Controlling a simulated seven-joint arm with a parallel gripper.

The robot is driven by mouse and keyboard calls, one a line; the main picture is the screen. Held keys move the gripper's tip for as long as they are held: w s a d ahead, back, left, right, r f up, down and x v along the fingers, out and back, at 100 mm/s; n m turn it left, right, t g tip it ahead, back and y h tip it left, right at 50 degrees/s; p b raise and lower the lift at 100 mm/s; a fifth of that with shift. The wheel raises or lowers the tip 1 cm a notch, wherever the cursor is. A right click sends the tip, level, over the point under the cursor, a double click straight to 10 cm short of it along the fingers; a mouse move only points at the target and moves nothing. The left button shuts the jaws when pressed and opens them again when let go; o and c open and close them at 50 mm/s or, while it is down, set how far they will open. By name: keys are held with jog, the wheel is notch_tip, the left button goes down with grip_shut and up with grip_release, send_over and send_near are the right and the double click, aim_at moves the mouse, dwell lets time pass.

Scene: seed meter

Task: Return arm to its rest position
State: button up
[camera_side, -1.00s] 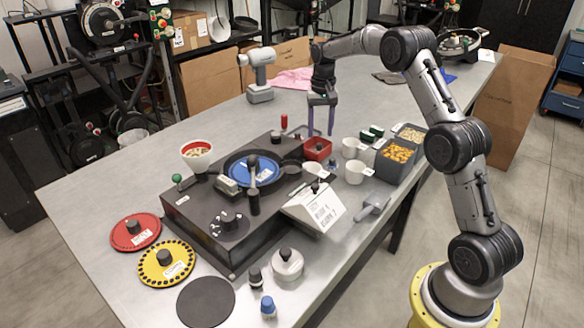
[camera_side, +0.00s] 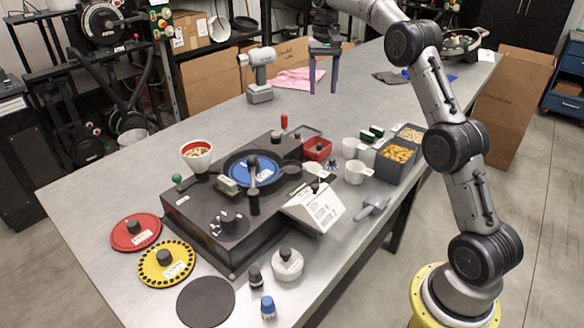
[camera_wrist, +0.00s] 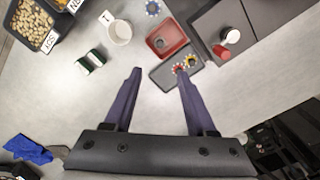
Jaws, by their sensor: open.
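My gripper (camera_side: 323,88) is raised above the far part of the table, to the right of the drill. Its two purple fingers point down, apart, with nothing between them. In the wrist view the fingers (camera_wrist: 158,85) are also spread and empty. Below it in that view are a red tray (camera_wrist: 166,38), a dark tray (camera_wrist: 178,68) holding small ringed parts, a white cup (camera_wrist: 119,32) and a small green-and-white block (camera_wrist: 92,61).
The dark seed meter base (camera_side: 205,225) with a blue plate (camera_side: 251,170) fills the middle of the table. Red (camera_side: 122,236) and yellow (camera_side: 155,272) discs lie at left. The drill (camera_side: 258,75) stands at the back. Bins of seeds (camera_side: 398,153) stand at right.

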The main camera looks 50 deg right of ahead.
jog(key=s+a+r+n+t, duration=0.2)
jog(key=s+a+r, duration=0.3)
jog(key=a+r, duration=0.6)
jog(key=s+a+r+n+t, duration=0.2)
jog(key=s+a+r, duration=0.2)
jog(key=s+a, duration=0.5)
jog(key=s+a+f+n+t, duration=0.15)
jog(key=s+f, duration=0.35)
jog(key=s, duration=0.9)
jog(key=s+a+f+n, duration=0.2)
jog(key=s+f, duration=0.3)
jog(key=f, duration=0.6)
jog(key=shift+f+n, duration=0.25)
jog(key=shift+n, duration=0.5)
jog(key=shift+s, duration=0.1)
